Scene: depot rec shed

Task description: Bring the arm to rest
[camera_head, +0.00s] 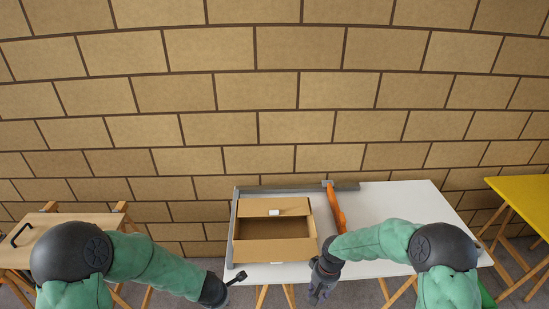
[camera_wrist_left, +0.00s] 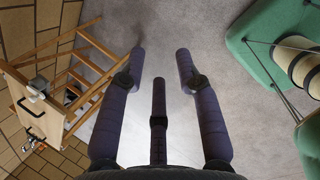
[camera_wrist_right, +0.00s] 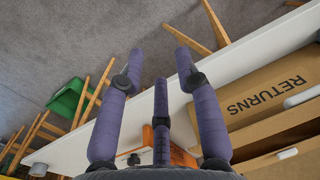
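My left gripper (camera_head: 240,279) hangs by the white table's front left edge in the head view. In the left wrist view its fingers (camera_wrist_left: 158,62) are spread and empty above the grey floor. My right gripper (camera_head: 318,294) is at the table's front edge, just right of the cardboard box, pointing downward. In the right wrist view its fingers (camera_wrist_right: 158,62) are spread with nothing between them, over the table edge and floor. Both grippers are apart from the box.
An open cardboard box (camera_head: 272,250), marked RETURNS in the right wrist view, sits on the white table (camera_head: 385,208) beside a grey rail (camera_head: 233,228). An orange-handled thing (camera_head: 336,208) lies right of it. A wooden table stands left, a yellow table (camera_head: 525,196) right, a brick wall behind.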

